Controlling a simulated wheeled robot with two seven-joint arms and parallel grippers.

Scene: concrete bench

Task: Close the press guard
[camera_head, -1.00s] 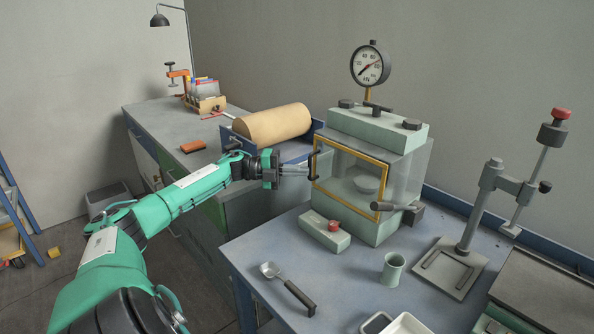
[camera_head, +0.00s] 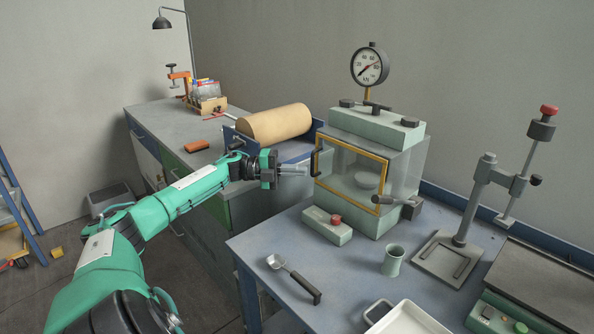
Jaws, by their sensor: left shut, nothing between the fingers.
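The press (camera_head: 376,126) stands on the blue bench with its dial gauge on top. Its guard (camera_head: 348,147) is a clear pane in a yellow frame across the front opening. It looks flush with the press front, though a small gap would be hard to see. A dark upright handle (camera_head: 315,162) is on the guard's left edge. A pale bowl-like part (camera_head: 366,180) shows behind the pane. My left gripper (camera_head: 304,171) is shut and empty, just left of the handle, with a small gap apparent between them. My right gripper is not in view.
A green block with a red button (camera_head: 326,226) sits before the press, and a lever (camera_head: 393,201) sticks out at its right. A spoon (camera_head: 293,279), a cup (camera_head: 393,260), a white tray (camera_head: 405,320) and a stand (camera_head: 462,245) occupy the bench.

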